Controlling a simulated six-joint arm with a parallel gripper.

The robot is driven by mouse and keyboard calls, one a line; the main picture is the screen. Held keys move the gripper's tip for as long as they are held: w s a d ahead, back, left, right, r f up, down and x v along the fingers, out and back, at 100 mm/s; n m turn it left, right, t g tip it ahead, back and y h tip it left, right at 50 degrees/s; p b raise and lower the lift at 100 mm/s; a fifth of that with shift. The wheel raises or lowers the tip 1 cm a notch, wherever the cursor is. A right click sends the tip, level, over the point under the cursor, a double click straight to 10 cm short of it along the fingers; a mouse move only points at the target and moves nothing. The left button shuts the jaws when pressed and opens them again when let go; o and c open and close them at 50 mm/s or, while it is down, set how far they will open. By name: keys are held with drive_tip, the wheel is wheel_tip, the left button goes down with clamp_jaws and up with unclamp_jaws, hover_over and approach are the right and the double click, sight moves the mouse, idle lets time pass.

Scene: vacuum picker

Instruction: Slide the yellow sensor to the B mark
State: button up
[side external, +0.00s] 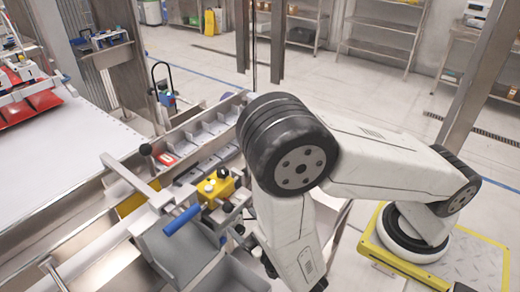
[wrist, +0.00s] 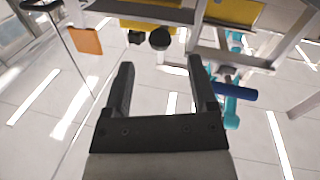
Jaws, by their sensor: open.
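The yellow sensor, as far as I can tell, is the yellow block (side external: 215,188) with knobs on top, on the metal rail in the side view. A blue handle (side external: 182,220) sticks out just in front of it and also shows in the wrist view (wrist: 236,95). My gripper (wrist: 161,68) is open, with nothing between its two black fingers. Yellow parts show at the top of the wrist view; I cannot tell which is the sensor. In the side view my fingers are not clearly visible. I cannot make out a B mark.
A metal lever with a black ball knob (side external: 146,149) rises left of the yellow block. A row of grey compartments (side external: 203,138) runs behind it. A white table (side external: 60,150) with red trays (side external: 42,99) is at left.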

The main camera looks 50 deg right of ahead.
drive_tip(key=shift+s+a, duration=0.1)
drive_tip(key=shift+s, duration=0.65)
drive_tip(key=shift+w, duration=0.1)
drive_tip(key=w+d+r+m+g+h, duration=0.1)
drive_tip(key=w+d+m+g+h, duration=0.15)
drive_tip(key=d+m+g, duration=0.4)
drive_tip(key=w+d+r+m+g+h, duration=0.2)
drive_tip(key=d+m+g+h, duration=0.1)
drive_tip(key=d+m, duration=0.55)
drive_tip(key=w+a+r+n+y, duration=0.1)
drive_tip(key=w+a+n+y, duration=0.2)
drive_tip(key=a+n+y, duration=0.4)
drive_tip(key=s+d+r+n+g+y, duration=0.2)
drive_tip(key=s+d+n+g, duration=0.3)
drive_tip(key=s+d+n, duration=0.1)
drive_tip(key=shift+s+d+r+n, duration=0.35)
drive_tip(key=shift+s+n, duration=0.35)
drive_tip(key=shift+n, duration=0.3)
drive_tip(key=shift+g, duration=0.25)
